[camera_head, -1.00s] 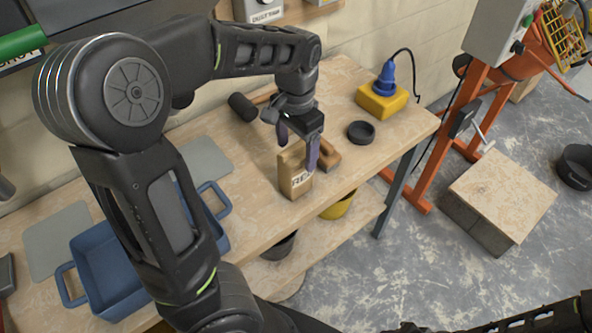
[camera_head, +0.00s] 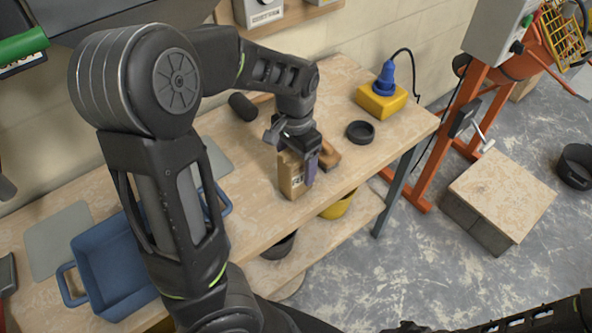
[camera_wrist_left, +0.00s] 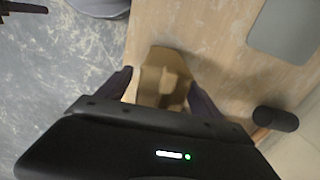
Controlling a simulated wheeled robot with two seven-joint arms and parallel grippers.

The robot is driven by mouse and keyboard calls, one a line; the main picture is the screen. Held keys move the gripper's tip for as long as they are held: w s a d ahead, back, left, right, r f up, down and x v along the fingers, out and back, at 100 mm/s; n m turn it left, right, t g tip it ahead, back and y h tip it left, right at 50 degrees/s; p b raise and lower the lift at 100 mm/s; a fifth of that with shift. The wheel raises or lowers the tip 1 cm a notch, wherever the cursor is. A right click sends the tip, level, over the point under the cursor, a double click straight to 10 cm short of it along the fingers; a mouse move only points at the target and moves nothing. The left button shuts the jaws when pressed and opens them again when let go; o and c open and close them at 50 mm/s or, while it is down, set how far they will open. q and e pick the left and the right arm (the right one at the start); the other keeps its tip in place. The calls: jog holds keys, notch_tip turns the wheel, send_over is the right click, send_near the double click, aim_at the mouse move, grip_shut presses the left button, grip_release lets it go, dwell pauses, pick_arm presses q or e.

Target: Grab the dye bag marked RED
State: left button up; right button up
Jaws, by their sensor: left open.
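The brown paper dye bag (camera_head: 292,184) stands upright near the front edge of the workbench. Its dark label is partly hidden now; the letters "RE" show in the earlier head view. My left gripper (camera_head: 298,165) is open and low over the bag, with one purple-grey finger at its right side; the other finger is hidden. In the left wrist view the bag (camera_wrist_left: 161,72) stands between the two spread fingers of the gripper (camera_wrist_left: 160,84), with a gap visible by the left finger. My right gripper is not in view; only part of that arm shows.
A wooden-looking block (camera_head: 329,155) lies close behind the bag. A black ring-shaped item (camera_head: 360,132), a yellow box with a blue plug (camera_head: 382,98) and a dark cylinder (camera_head: 242,106) are on the bench. A blue tub (camera_head: 112,268) is at left.

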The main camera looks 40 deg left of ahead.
pick_arm(q)
grip_shut()
dwell(0.8)
